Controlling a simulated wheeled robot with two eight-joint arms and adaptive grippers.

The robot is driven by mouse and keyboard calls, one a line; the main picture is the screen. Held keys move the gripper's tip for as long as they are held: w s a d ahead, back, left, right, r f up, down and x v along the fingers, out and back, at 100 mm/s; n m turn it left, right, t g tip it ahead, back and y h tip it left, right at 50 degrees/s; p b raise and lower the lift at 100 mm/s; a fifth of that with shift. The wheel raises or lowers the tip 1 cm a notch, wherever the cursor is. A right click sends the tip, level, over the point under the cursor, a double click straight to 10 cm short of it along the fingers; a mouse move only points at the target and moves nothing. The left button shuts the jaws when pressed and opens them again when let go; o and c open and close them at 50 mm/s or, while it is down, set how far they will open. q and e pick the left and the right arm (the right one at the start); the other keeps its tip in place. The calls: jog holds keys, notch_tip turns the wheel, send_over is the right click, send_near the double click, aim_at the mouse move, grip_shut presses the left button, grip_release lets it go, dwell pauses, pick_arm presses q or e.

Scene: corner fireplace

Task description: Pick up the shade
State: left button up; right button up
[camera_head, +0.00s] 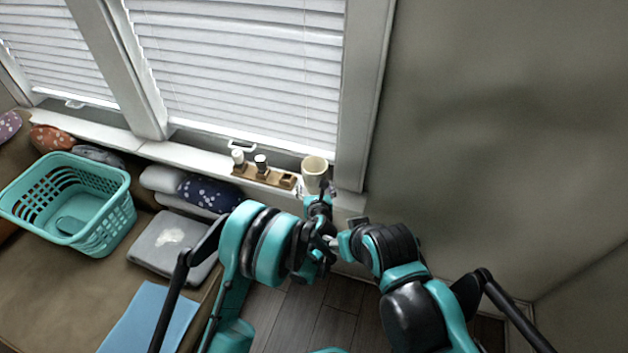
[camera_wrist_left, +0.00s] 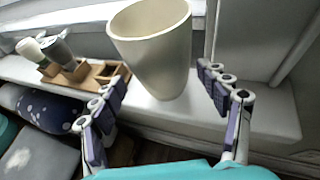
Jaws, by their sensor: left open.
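The shade (camera_head: 315,172) is a cream, cup-shaped piece, wider at its open top, on the right end of the white window sill. In the left wrist view the shade (camera_wrist_left: 158,52) stands large in the upper middle, ahead of the gap between my fingers. My left gripper (camera_head: 321,190) is open with nothing held, just in front of the shade. Its two fingers (camera_wrist_left: 166,108) show spread wide, one to each side of the shade's lower part. I cannot tell if they touch it. My right arm reaches in from the right, and its gripper is not clear.
A wooden holder (camera_head: 254,174) with small bottles is left of the shade on the sill (camera_head: 102,134). A bare wall (camera_head: 480,130) bounds the right.

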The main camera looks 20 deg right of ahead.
pick_arm(q)
jog(key=b+x, duration=0.2)
jog(key=x, duration=0.3)
jog(key=shift+w+d+f, duration=0.1)
jog(key=shift+w+d, duration=0.05)
jog(key=shift+w, duration=0.1)
jog(key=c, duration=0.6)
jog(key=shift+c, duration=0.2)
